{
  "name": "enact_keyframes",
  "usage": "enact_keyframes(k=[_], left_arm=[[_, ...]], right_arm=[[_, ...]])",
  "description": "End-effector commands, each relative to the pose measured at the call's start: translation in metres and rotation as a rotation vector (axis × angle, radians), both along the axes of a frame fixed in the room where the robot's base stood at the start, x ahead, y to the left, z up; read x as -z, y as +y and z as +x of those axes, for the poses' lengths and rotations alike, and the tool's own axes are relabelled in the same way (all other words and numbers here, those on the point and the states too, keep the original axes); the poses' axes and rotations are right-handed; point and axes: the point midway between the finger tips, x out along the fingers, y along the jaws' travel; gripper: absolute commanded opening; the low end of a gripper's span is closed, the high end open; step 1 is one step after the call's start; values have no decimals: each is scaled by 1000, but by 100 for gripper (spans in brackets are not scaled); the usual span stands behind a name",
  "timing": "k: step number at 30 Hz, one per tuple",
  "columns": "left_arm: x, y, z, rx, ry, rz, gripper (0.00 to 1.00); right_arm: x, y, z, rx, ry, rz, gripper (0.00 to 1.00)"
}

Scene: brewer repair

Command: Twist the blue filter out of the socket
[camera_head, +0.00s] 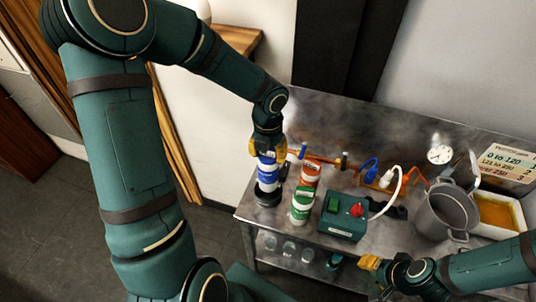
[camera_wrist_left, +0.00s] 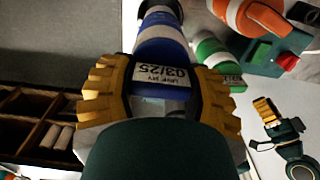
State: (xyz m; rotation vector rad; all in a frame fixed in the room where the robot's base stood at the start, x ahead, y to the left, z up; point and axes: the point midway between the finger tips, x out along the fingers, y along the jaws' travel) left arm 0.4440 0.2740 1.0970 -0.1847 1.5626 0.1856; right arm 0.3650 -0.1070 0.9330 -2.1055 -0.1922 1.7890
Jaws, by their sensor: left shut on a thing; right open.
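The blue filter (camera_head: 267,172) stands upright at the left end of the metal table, above a dark round socket (camera_head: 266,193). My left gripper (camera_head: 268,150) is over it from above, shut on its upper part. In the left wrist view the blue filter (camera_wrist_left: 163,60) with a white label reading 03/25 sits between the yellow fingers (camera_wrist_left: 160,100). Whether the filter is still seated in the socket cannot be told. My right gripper (camera_head: 371,268) is at the table's front edge, open and away from the filter.
An orange-white filter (camera_head: 311,174) and a green-white filter (camera_head: 302,205) stand close right of the blue one. A green box with a red knob (camera_head: 343,215), pipes with valves (camera_head: 325,160), a gauge (camera_head: 440,150) and a metal pot (camera_head: 446,212) fill the table (camera_head: 300,238).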

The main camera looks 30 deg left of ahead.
Motion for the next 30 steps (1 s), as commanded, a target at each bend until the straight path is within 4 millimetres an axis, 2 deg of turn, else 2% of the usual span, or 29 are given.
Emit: enact_keyframes(k=[13,30], left_arm=[[-20,0,0,0,-1,1,17],[-21,0,0,-11,-1,0,17]], right_arm=[[0,0,0,0,0,0,47],[0,0,0,0,0,0,47]])
